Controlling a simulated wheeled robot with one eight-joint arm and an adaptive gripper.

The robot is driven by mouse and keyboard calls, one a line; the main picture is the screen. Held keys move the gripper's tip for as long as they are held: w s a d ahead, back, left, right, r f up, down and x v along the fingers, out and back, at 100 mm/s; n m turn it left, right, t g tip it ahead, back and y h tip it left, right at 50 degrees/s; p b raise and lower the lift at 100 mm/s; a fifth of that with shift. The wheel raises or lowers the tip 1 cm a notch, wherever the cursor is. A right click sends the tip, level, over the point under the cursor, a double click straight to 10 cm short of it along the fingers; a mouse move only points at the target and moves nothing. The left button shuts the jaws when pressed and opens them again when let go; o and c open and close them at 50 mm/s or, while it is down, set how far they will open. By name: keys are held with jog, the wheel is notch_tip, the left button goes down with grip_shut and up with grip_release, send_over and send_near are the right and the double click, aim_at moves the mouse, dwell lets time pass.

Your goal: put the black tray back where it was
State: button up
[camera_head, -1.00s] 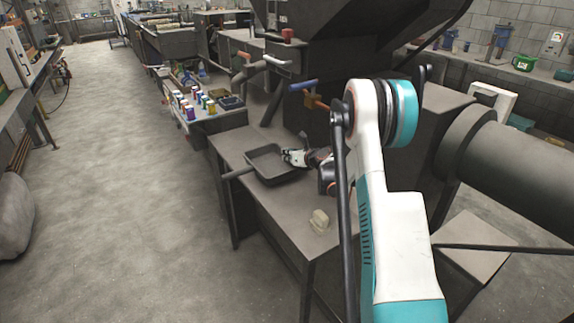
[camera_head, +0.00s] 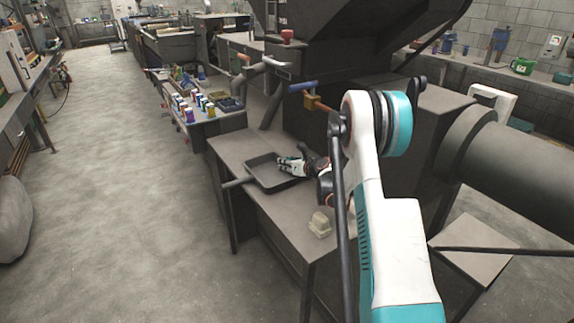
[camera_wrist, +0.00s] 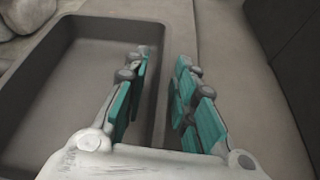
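The black tray (camera_head: 262,183) is a shallow dark rectangular pan lying on the grey bench in the head view. Its wall also shows in the wrist view (camera_wrist: 157,60). My gripper (camera_head: 284,165) is over the tray's right part in the head view. In the wrist view my gripper (camera_wrist: 165,65) has its two teal-padded fingers apart, with the tray's right wall running between them. The left finger is over the tray's inside, the right one over the bench outside. I see no contact with the wall. The tray looks empty; part of it is hidden by my gripper.
A pale beige block (camera_head: 320,225) sits on the bench (camera_head: 262,213) near the front. A grey bar (camera_head: 236,182) sticks out by the tray's left side. A side table holds several cans (camera_head: 190,107). Dark machinery (camera_head: 340,65) stands behind. Open floor (camera_head: 130,200) lies left.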

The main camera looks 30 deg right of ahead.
jog(key=shift+r, duration=0.15)
jog(key=shift+s+d+r, duration=0.1)
jog(key=shift+s+r, duration=0.05)
jog(key=shift+s, duration=0.2)
jog(key=p+v, duration=0.3)
jog(key=v, duration=0.8)
jog(key=shift+s, duration=0.1)
